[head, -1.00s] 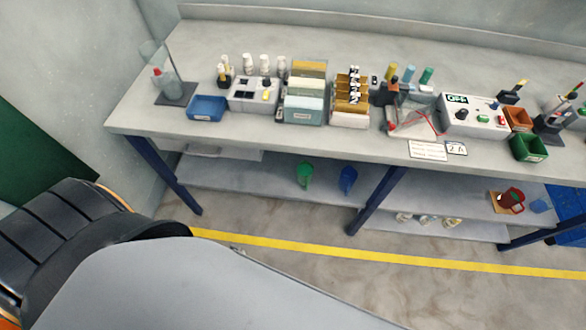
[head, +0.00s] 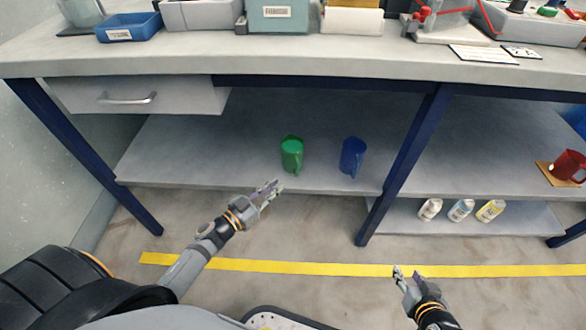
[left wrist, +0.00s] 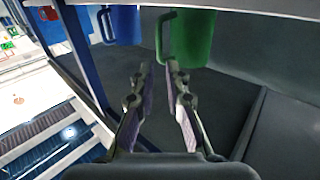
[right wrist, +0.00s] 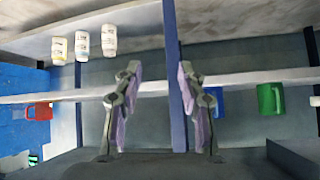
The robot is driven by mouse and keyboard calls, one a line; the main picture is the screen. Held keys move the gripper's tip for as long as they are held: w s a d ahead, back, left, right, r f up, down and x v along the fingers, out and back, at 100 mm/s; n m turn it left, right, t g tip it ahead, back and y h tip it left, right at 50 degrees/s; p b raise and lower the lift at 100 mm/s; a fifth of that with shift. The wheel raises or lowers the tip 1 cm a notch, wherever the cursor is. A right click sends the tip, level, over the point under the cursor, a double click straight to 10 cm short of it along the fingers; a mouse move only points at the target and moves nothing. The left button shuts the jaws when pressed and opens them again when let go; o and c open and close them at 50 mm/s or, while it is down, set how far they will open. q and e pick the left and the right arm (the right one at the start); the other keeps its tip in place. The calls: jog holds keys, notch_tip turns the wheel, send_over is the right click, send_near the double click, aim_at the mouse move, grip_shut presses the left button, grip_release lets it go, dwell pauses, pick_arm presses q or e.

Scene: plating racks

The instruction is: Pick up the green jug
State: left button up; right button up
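The green jug (head: 291,154) stands on the lower shelf of the bench in the head view, its handle toward the front. It also shows at the top of the left wrist view (left wrist: 194,38) and at the right of the right wrist view (right wrist: 270,99). My left gripper (head: 271,190) is open and empty, in front of the shelf's front edge and just short of the green jug. In the left wrist view its fingers (left wrist: 162,72) are apart with nothing between them. My right gripper (head: 400,272) is lower and to the right, over the floor, open and empty.
A blue jug (head: 352,156) stands right of the green jug, near a blue bench leg (head: 408,160). A drawer (head: 140,97) hangs above the lower shelf (head: 220,150) on the left. Several bottles (head: 460,210) and a red jug (head: 568,165) are further right.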

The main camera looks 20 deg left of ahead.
aim_at(297, 174)
pick_arm(q)
jog(key=b+x, duration=0.1)
jog(key=x, duration=0.6)
jog(key=shift+w+d+f, duration=0.1)
jog(key=shift+d, duration=0.05)
jog(key=b+x, duration=0.1)
jog(key=x, duration=0.2)
grip_shut()
pick_arm(e)
jog(key=w+r+t, duration=0.4)
jog(key=r+t, duration=0.1)
jog(key=r, duration=0.5)
jog(key=w+d+r+t, duration=0.1)
jog(key=w+r+t, duration=0.3)
jog(key=r, duration=0.5)
jog(key=shift+w+r+t, duration=0.4)
jog(key=shift+w, duration=0.25)
